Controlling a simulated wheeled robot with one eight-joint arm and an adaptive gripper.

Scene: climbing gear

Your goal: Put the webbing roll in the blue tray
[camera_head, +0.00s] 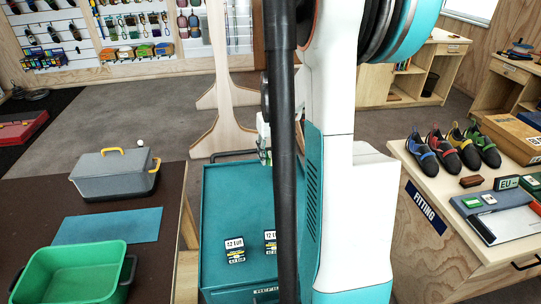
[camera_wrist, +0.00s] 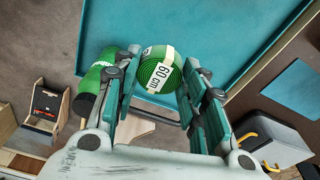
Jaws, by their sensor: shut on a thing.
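The webbing roll (camera_wrist: 160,72) is green with a cream band marked "60 cm". It shows in the wrist view between the two fingers of my gripper (camera_wrist: 165,95), which is shut on it. Behind it in that view is a blue-teal surface with a raised rim (camera_wrist: 252,82), which looks like the blue tray. In the head view the teal tray-topped trolley (camera_head: 222,205) stands in the middle, partly hidden by my arm. The roll is hidden there. I cannot tell the roll's height above the tray.
Two price tags (camera_head: 234,250) show on the trolley. A second green object (camera_wrist: 98,75) is beside the left finger. The left table holds a grey toolbox (camera_head: 113,175), a flat blue mat (camera_head: 108,226) and a green bin (camera_head: 75,262). A counter with shoes (camera_head: 437,150) stands right.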

